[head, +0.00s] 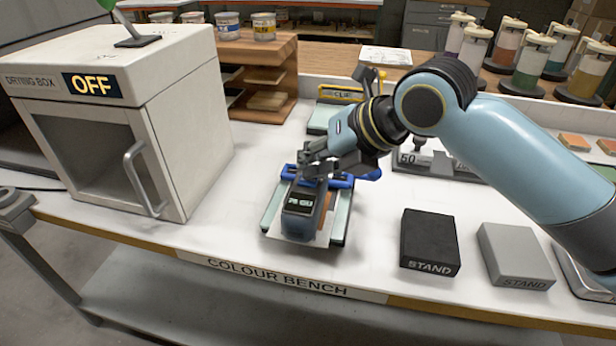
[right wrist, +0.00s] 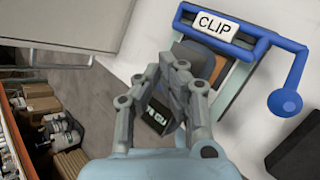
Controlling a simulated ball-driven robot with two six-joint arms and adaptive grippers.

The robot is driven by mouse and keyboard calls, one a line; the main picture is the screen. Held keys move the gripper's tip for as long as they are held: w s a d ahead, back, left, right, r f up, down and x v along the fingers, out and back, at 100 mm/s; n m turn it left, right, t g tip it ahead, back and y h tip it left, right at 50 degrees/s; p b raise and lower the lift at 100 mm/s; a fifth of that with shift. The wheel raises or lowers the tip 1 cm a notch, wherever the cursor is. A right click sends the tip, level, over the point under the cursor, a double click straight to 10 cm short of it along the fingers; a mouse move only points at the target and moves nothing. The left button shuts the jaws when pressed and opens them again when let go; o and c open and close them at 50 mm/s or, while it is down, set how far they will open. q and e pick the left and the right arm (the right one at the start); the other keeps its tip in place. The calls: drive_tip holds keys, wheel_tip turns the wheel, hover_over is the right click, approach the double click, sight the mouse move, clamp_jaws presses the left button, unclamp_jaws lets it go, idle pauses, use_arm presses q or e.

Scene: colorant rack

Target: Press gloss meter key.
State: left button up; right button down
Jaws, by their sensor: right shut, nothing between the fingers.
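The gloss meter (head: 301,208) is a dark grey-blue block with a lit display reading a GU value; its first digits are hard to read. It stands on a pale panel in a greenish holder (head: 340,225) on the bench. A blue clip bar (head: 342,182) crosses the holder behind it; the clip and its label show in the right wrist view (right wrist: 218,27). My right gripper (head: 314,172) is shut and empty, its fingertips over the back of the meter. The fingers hide the key, and I cannot tell whether they touch it. My left gripper is not in view.
The drying box (head: 185,110), marked OFF, stands at left. A black stand (head: 430,240) and a grey stand (head: 515,255) are at right. Another clip holder (head: 322,115) lies behind. My right arm covers the right side. The bench left of the meter is clear.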

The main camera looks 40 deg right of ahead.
drive_tip(key=shift+r+p, duration=0.65)
drive_tip(key=shift+r, duration=0.1)
wheel_tip(320, 180, up, 5)
drive_tip(key=p, duration=0.4)
drive_tip(key=shift+r, duration=0.1)
idle(0.8)
